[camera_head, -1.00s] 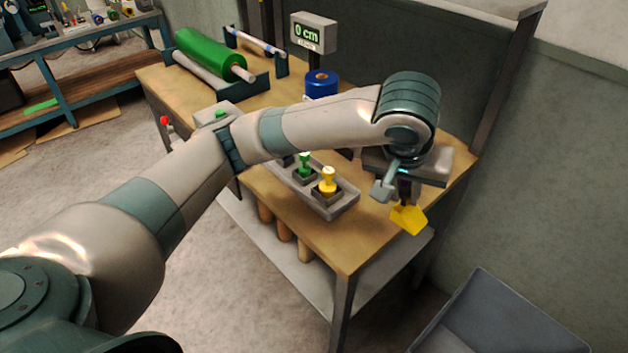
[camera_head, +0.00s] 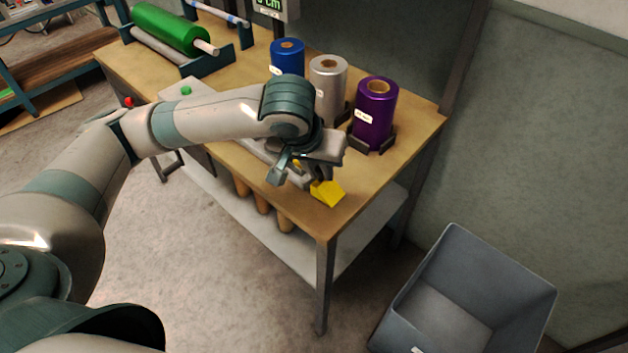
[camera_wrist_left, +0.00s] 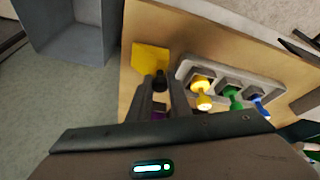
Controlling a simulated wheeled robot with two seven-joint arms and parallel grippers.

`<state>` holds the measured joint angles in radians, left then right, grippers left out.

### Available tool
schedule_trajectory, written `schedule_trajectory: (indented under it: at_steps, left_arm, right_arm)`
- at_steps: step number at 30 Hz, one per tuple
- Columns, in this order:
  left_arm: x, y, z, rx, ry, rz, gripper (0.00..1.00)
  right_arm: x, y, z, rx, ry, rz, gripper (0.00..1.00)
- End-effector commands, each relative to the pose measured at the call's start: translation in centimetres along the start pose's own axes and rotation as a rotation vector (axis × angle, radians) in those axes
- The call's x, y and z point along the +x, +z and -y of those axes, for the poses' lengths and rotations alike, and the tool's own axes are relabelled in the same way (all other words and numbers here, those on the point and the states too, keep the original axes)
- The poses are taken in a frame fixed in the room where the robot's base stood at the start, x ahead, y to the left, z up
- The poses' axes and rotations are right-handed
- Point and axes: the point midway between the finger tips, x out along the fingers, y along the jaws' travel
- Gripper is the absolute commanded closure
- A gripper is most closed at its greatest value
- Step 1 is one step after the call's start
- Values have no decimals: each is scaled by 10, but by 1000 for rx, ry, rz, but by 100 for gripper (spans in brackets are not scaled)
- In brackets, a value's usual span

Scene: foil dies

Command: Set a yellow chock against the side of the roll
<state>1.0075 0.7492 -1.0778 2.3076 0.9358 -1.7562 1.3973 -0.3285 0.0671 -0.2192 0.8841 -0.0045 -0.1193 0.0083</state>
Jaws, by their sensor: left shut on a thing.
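My left gripper (camera_head: 306,180) is shut on the yellow chock (camera_head: 328,192) near the table's front right corner. In the left wrist view the fingers (camera_wrist_left: 162,88) close on a dark knob at the end of the yellow chock (camera_wrist_left: 150,58). I cannot tell whether the chock touches the tabletop. A purple roll (camera_head: 374,115) stands upright behind it, apart from it, with dark blocks at its foot. A silver roll (camera_head: 327,85) and a blue roll (camera_head: 287,57) stand farther left. A green roll (camera_head: 170,29) lies on a stand at the back left. My right gripper is out of view.
A grey tray (camera_wrist_left: 234,74) with yellow, green and blue-handled stamps lies beside the chock; my arm mostly hides it in the head view. A grey bin (camera_head: 455,245) stands on the floor at right. The tabletop (camera_head: 405,135) is clear right of the purple roll.

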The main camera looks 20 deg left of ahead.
Motion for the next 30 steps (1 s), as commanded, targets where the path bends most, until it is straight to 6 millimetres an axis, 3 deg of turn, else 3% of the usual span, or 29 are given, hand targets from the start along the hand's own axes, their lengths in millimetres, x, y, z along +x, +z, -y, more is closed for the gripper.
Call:
schedule_trajectory:
  at_steps: [5, 17, 23, 30]
  left_arm:
    - [5, 4, 12, 1, 0, 0, 100]
    - [8, 5, 13, 1, 1, 0, 100]
    - [28, 14, 15, 1, -1, 3, 100]
    - [42, 19, 16, 1, 1, -1, 100]
  right_arm:
    - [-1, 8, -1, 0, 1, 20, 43]
    - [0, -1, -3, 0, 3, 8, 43]
    - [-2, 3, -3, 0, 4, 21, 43]
    - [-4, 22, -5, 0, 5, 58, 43]
